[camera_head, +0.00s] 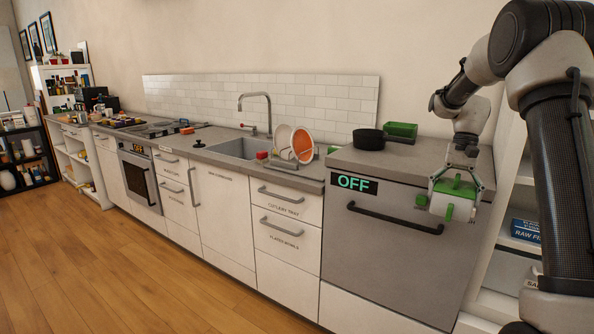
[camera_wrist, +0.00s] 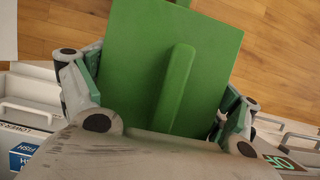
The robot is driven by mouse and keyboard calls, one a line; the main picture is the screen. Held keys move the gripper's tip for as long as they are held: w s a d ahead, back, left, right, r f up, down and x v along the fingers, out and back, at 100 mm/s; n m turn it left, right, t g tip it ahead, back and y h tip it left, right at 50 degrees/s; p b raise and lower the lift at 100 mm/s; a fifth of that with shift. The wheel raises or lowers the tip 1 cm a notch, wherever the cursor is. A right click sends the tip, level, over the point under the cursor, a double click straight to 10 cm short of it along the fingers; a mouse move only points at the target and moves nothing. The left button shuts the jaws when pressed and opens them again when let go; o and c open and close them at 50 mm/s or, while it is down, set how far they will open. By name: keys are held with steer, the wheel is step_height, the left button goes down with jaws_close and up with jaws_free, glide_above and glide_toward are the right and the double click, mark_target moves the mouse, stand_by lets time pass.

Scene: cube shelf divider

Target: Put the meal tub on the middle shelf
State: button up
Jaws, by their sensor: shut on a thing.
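The meal tub (camera_head: 452,207) is a white box with a green lid and green parts on its sides. My gripper (camera_head: 459,189) is shut on it and holds it in the air in front of the grey dishwasher's right side. In the wrist view the green lid (camera_wrist: 135,60) with its raised bar handle (camera_wrist: 177,88) lies between the two fingers, which sit at its left and right sides. The tub's underside is hidden. A white shelf unit (camera_head: 507,180) stands at the right, partly covered by my arm; I cannot tell its middle shelf clearly.
A blue label reading RAW FR (camera_head: 525,230) shows on the shelf unit. A black bowl (camera_head: 368,139) and a green tray (camera_head: 401,129) stand on the counter above the dishwasher (camera_head: 390,250). The wooden floor (camera_head: 120,270) at the left is clear.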

steer(key=a+f+n+h, duration=0.1)
steer(key=a+f+n, duration=0.2)
steer(key=a+f, duration=0.3)
steer(key=s+a+f+n+h, duration=0.1)
steer(key=a+f+n, duration=0.2)
steer(key=f, duration=1.1)
steer(key=a, duration=0.3)
steer(key=shift+s+a+n+g+h, duration=0.25)
steer(key=shift+a+n+g+h, duration=0.05)
steer(key=shift+a+n, duration=0.1)
steer(key=shift+d, duration=0.1)
